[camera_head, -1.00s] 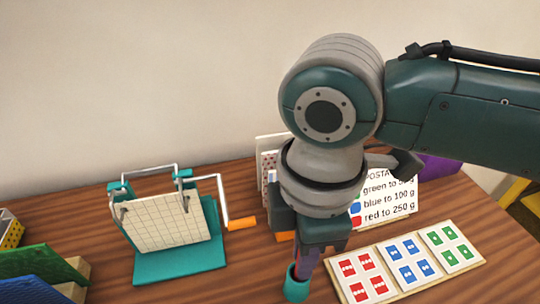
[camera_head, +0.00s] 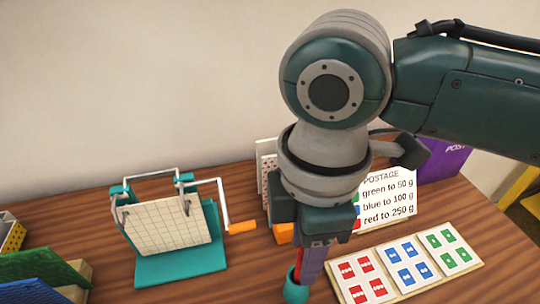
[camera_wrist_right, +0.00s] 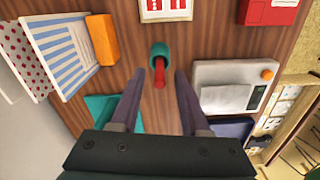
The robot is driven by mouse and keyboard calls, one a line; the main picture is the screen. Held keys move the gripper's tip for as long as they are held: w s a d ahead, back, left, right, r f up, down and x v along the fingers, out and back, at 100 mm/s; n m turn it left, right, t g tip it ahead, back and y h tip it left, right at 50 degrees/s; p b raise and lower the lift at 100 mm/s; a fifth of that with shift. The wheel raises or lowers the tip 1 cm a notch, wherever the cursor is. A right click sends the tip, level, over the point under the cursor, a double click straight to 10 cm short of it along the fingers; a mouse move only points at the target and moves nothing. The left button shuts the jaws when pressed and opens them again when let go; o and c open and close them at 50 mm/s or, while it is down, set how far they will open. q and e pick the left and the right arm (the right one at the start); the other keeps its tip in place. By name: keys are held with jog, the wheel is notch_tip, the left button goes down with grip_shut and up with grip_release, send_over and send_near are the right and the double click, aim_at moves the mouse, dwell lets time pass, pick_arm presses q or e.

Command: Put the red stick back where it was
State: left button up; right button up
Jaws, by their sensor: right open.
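The red stick (camera_head: 298,262) stands in a small teal cup (camera_head: 296,290) at the front middle of the table. In the right wrist view the red stick (camera_wrist_right: 159,74) shows with its lower end inside the teal cup (camera_wrist_right: 160,50). My right gripper (camera_head: 312,272) is above the cup, pointing down. In the wrist view its two fingers (camera_wrist_right: 159,84) are spread on either side of the stick, with a gap on each side. My left gripper is not in view.
Stamp cards in red, blue and green (camera_head: 408,262) lie right of the cup. A postage sign (camera_head: 388,200) stands behind them. A teal stand with a gridded board (camera_head: 168,230) and orange-handled crank is at left. A white device (camera_wrist_right: 225,98) shows beside the fingers.

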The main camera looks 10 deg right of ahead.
notch_tip(320, 180, up, 10)
jog(key=p, duration=0.2)
jog(key=s+a+f+m+t+y, duration=0.2)
jog(key=s+a+f+m+y, duration=0.1)
jog(key=s+a+m+y, duration=0.15)
jog(key=s+d+f+m+h, duration=0.1)
jog(key=s+d+m+h, duration=0.1)
jog(key=s+d+m, duration=0.2)
jog(key=s+d+m+t+h, duration=0.1)
jog(key=s+d+m+h, duration=0.1)
jog(key=d+m, duration=0.4)
jog(key=s+d, duration=0.1)
jog(key=d, duration=0.2)
jog(key=shift+s+d+f+t, duration=0.3)
jog(key=shift+s+d+f, duration=0.05)
jog(key=shift+d, duration=0.05)
